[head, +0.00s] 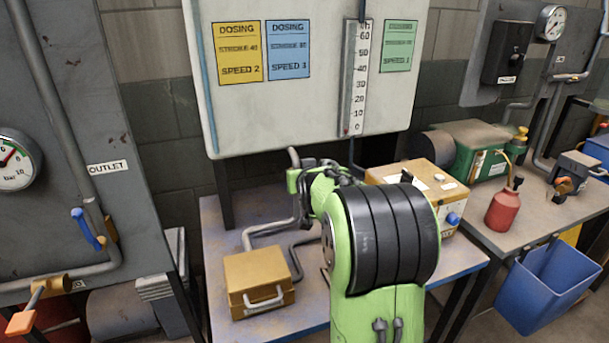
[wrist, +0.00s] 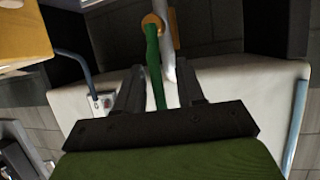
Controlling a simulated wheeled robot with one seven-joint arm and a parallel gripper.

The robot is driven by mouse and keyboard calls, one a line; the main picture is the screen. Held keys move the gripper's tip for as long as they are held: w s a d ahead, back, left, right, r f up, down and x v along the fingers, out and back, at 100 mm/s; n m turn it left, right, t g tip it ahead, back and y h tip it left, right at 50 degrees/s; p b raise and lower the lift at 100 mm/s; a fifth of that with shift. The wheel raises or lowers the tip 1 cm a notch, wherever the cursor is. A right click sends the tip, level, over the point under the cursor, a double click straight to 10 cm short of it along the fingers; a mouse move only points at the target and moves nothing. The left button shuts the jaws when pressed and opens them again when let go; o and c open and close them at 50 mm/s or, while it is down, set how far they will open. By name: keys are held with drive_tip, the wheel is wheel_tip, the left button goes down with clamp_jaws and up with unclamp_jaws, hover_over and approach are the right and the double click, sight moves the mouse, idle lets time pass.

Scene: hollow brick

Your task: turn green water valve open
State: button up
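In the wrist view the green valve handle (wrist: 153,65) is a slim green lever running down from a round brass-coloured valve body (wrist: 152,22). A pale pipe (wrist: 168,55) runs close beside it. My gripper (wrist: 160,85) has its two dark fingers apart, one on each side of the lever, with visible gaps. The lever's lower end reaches down between the fingers towards the palm. Contact with either finger does not show. In the head view my green and black arm hides the gripper and the green valve.
A blue valve lever (head: 84,228) and an orange-handled valve (head: 24,318) are on the left panel's pipes. A yellow case (head: 258,282) sits on the table left of my arm.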

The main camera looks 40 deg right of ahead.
drive_tip(key=p+v, duration=0.2)
drive_tip(key=v, duration=1.3)
drive_tip(key=shift+s+a, duration=0.25)
drive_tip(key=shift+r, duration=0.15)
